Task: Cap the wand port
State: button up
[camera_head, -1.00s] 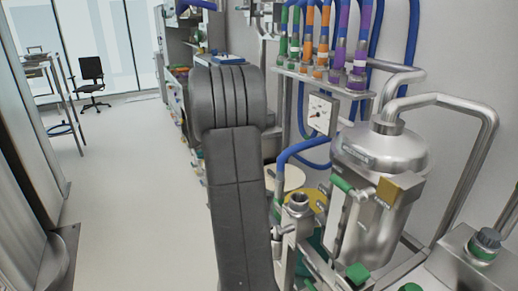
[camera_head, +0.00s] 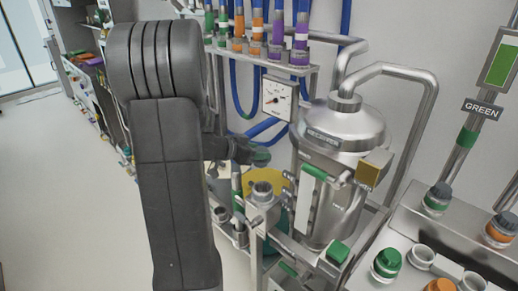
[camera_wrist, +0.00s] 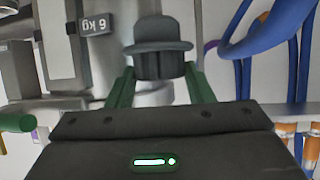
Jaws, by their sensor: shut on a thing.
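My gripper (camera_wrist: 158,74) is shut on a dark grey cap (camera_wrist: 157,38). In the wrist view the cap has a domed top, a wide brim and a ribbed lower part between the green fingers. In the head view my gripper (camera_head: 256,154) shows small and partly dark beside my arm; the cap's outline is hard to make out there. An open-mouthed metal fitting (camera_head: 262,191) stands upright just below my gripper, apart from it. It may be the wand port, but I read no label on it.
A steel tank (camera_head: 341,130) with bent pipes stands right of my gripper. A steel bench (camera_head: 400,230) at the right carries a green cap (camera_head: 388,261) and open sockets. Floor at the left is clear.

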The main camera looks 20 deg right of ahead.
aim_at(259, 167)
jog(key=shift+s+d, duration=0.3)
jog(key=shift+d, duration=0.05)
notch_tip(259, 167, down, 6)
jog(key=b, duration=0.8)
jog(key=shift+r, duration=0.15)
jog(key=shift+r+p, duration=0.4)
jog(key=shift+p, duration=0.2)
jog(key=shift+a+r+p, duration=0.15)
jog(key=shift+r+p, duration=0.05)
jog(key=shift+p, duration=0.4)
jog(key=shift+f, duration=0.25)
jog(key=shift+f, duration=1.4)
jog(key=shift+f, duration=0.1)
notch_tip(259, 167, down, 2)
jog(key=shift+f+b, duration=0.1)
jog(key=shift+b, duration=0.3)
